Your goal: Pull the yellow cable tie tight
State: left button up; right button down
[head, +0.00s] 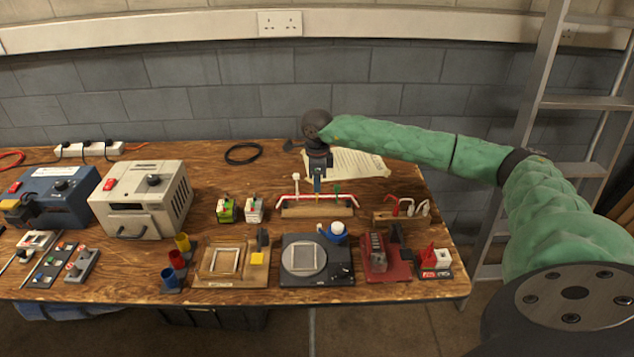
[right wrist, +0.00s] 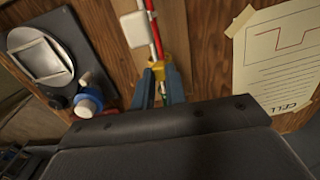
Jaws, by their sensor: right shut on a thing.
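The red and white cables (head: 285,196) run along a wooden stand (head: 318,212) near the middle of the bench. My right gripper (head: 317,187) points down over the middle of this cable run. In the right wrist view its blue fingers (right wrist: 159,82) are close together, shut on the yellow cable tie (right wrist: 169,68), which lies by the red cable (right wrist: 154,30). The tie's loop and tail are partly hidden by the fingers. In the head view the gripper covers the tie. My left gripper is in no view.
A paper sheet (head: 355,164) lies behind. A black turntable-like device (head: 317,272) and a blue-white pot (head: 337,232) are in front. A black cable loop (head: 243,153) lies at the back.

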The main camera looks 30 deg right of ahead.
jog(key=shift+r, duration=2.35)
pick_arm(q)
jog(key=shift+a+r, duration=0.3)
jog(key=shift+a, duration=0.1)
pick_arm(e)
jog(key=c, duration=1.4)
grip_release()
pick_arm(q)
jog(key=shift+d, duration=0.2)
